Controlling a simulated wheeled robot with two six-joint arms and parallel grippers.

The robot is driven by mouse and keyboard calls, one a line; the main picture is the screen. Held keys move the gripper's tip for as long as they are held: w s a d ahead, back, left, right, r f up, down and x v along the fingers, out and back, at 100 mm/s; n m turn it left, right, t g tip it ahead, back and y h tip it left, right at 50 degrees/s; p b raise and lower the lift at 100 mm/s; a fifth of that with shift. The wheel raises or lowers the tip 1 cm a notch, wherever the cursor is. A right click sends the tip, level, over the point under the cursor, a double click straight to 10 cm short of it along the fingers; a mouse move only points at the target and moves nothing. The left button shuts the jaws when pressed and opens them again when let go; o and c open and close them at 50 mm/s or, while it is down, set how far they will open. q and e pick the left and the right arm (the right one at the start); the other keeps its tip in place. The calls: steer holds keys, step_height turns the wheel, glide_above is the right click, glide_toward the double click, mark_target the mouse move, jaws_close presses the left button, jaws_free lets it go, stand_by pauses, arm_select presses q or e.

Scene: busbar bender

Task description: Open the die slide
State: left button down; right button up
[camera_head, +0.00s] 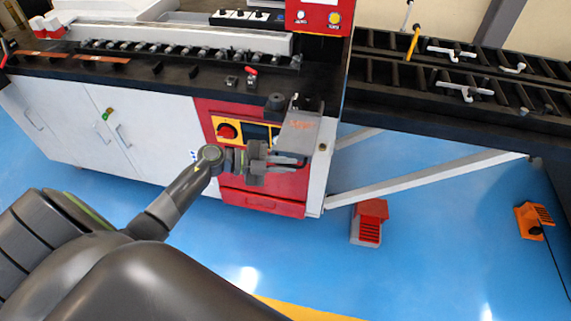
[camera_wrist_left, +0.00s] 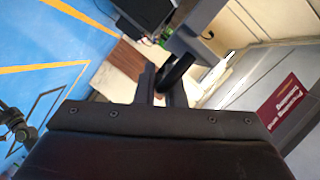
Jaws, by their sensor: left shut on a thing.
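A grey block with faint reddish lettering (camera_head: 298,132), which looks like the die slide, stands at the right front corner of the machine's black worktop. My left gripper (camera_head: 290,161) is just below and in front of it, at the red front panel. In the left wrist view, the left gripper (camera_wrist_left: 172,88) is shut on a dark curved bar (camera_wrist_left: 178,71), which looks like a handle. In the head view the fingers hide most of this bar, and its join to the block cannot be made out. My right gripper is not in view.
A red panel with a yellow-backed knob (camera_head: 227,131) is left of the gripper. A black roller rack (camera_head: 440,108) extends right on a white diagonal brace (camera_head: 430,178). A red pedal (camera_head: 370,221) and an orange pedal (camera_head: 535,219) stand on the blue floor.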

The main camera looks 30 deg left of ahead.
arm_select(q)
steer(key=c, duration=1.8)
jaws_free()
steer(key=shift+a, duration=0.1)
steer(key=b+v, duration=0.4)
steer(key=v, duration=1.3)
steer(key=shift+a+f+b, duration=0.15)
steer(key=shift+b, duration=0.2)
